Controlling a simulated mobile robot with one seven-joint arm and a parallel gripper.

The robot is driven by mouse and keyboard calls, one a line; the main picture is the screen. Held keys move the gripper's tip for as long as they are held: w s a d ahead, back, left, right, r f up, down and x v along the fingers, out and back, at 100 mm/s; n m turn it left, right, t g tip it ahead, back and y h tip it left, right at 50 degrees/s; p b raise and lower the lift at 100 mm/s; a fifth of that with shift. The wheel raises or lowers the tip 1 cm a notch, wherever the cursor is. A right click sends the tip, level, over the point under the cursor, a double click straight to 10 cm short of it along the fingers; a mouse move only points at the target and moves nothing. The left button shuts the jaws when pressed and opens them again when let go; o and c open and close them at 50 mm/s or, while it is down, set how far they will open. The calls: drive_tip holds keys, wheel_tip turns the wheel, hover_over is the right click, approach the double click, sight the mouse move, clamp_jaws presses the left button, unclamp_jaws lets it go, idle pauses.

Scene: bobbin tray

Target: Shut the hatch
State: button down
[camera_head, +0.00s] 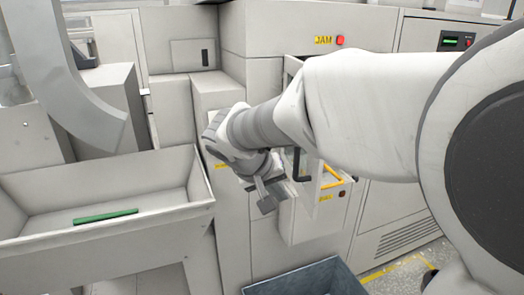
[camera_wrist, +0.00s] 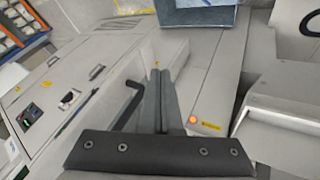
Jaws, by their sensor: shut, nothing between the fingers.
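The hatch (camera_head: 304,215) is a pale panel area on the grey machine in the middle of the head view, partly hidden behind my arm. A dark bar handle (camera_head: 299,168) shows at it, and it also shows in the wrist view (camera_wrist: 130,104), just left of my fingers. A yellow bar (camera_head: 333,176) is to the right of the handle. How far open the hatch stands is unclear. My gripper (camera_head: 269,198) is shut and empty, left of the handle in the head view. Its fingers also show together in the wrist view (camera_wrist: 160,75), apart from the handle.
A blue bin (camera_head: 310,280) stands on the floor below. A pale tray (camera_head: 170,212) with a green bar (camera_head: 106,216) is at the left. A red button (camera_head: 340,40) sits beside the JAM label above my arm. Floor at the lower right has yellow markings.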

drive_tip(key=w, duration=0.1)
drive_tip(key=p, duration=0.2)
approach(311, 207)
wheel_tip(311, 207, down, 4)
drive_tip(key=w, duration=0.2)
drive_tip(key=shift+d+f, duration=0.15)
drive_tip(key=shift+d, duration=0.75)
drive_tip(key=shift+d, duration=0.15)
